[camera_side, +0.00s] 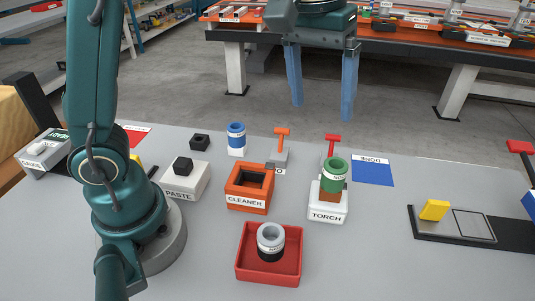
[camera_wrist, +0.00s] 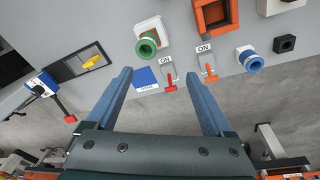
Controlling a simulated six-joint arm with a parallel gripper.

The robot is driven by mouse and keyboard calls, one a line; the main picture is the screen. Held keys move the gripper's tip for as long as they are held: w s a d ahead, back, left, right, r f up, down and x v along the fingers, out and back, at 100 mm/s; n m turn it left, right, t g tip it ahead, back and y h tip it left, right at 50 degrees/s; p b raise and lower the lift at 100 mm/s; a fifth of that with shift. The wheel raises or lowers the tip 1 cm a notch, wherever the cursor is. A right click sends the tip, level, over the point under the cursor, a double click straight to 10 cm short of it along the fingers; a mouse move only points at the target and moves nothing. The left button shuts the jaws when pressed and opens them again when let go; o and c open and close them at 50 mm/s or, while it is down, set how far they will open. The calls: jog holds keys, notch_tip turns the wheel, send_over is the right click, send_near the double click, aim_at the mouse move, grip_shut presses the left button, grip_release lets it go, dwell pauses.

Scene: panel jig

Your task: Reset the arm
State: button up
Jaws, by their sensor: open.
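My gripper (camera_side: 321,108) is raised high at the top of the side view, with its two blue fingers pointing down, wide apart. Nothing is between them. In that view the fingers show against the floor and the back bench, beyond the grey table (camera_side: 400,270). In the wrist view my gripper (camera_wrist: 158,65) also shows open and empty, with the table's items past its fingertips. Neither finger touches anything that I can see.
Below stand a TORCH holder (camera_side: 327,213) with a green ring (camera_side: 335,168), an orange CLEANER box (camera_side: 247,200), a red tray (camera_side: 268,278) with a grey ring (camera_side: 271,236), a blue cylinder (camera_side: 236,140), upright switches (camera_side: 282,142) and a yellow piece (camera_side: 433,210) on a panel.

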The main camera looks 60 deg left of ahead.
jog(key=s+a+r+t, duration=0.1)
jog(key=s+a+t, duration=0.25)
jog(key=s, duration=0.55)
jog(key=s+a+f+m, duration=0.1)
jog(key=s+f+m, duration=0.2)
jog(key=f, duration=0.3)
jog(key=shift+s+a+f+m, duration=0.25)
jog(key=shift+s+f+m, duration=0.05)
jog(key=shift+s, duration=0.35)
